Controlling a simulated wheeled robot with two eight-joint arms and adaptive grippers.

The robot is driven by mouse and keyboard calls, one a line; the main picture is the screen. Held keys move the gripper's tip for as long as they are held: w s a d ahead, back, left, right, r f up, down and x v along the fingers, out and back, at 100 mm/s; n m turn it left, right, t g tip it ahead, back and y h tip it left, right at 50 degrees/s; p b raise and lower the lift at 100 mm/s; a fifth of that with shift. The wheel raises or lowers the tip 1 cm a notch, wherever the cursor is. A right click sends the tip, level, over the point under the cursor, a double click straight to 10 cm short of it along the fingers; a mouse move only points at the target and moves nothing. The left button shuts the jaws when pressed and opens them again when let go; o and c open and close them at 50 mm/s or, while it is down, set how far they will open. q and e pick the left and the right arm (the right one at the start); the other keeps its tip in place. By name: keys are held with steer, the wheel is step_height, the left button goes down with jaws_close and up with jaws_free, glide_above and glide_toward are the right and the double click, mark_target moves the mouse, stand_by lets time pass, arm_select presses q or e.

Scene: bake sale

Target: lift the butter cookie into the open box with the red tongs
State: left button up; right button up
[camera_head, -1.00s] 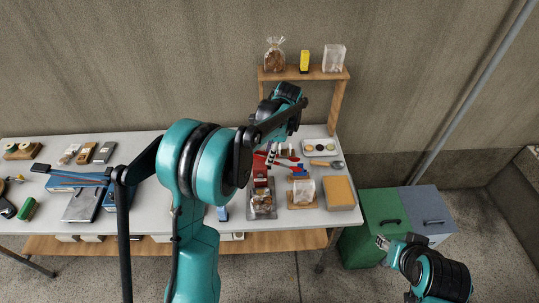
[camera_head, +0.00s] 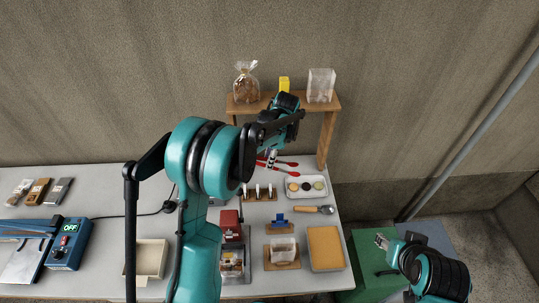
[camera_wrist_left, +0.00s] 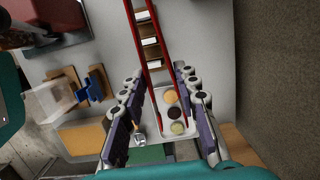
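The red tongs (camera_head: 283,163) lie between the fingers of my left gripper (camera_head: 272,153), their arms spread and their tips to the right. In the left wrist view the fingers flank the tongs (camera_wrist_left: 139,45) closely and seem to hold them above the table; the contact is partly hidden. The butter cookie, pale golden (camera_head: 293,187), lies in a white tray with a dark and a greenish cookie. It also shows in the left wrist view (camera_wrist_left: 171,96), between the tong arms. A clear box (camera_head: 282,249) stands on a wooden board. My right gripper (camera_head: 382,241) is low right, away from the table.
A rack with white cards (camera_head: 259,192) stands left of the tray (camera_head: 306,195). A scoop (camera_head: 314,209), a blue clip (camera_head: 277,220) and a tan block (camera_head: 325,247) lie in front. A raised wooden shelf (camera_head: 325,103) with bags is behind. An open cream bin (camera_head: 150,270) is at left.

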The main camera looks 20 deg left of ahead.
arm_select(q)
step_height(320, 180, down, 11)
steer(key=b, duration=0.6)
steer(key=shift+w+r+b, duration=0.15)
steer(key=shift+b, duration=0.25)
steer(key=shift+c, duration=0.4)
steer(key=c, duration=0.3)
step_height(320, 180, up, 12)
steer(key=p, duration=0.7)
steer(key=shift+r+p, duration=0.1)
steer(key=shift+p, duration=0.3)
steer(key=shift+c, duration=0.2)
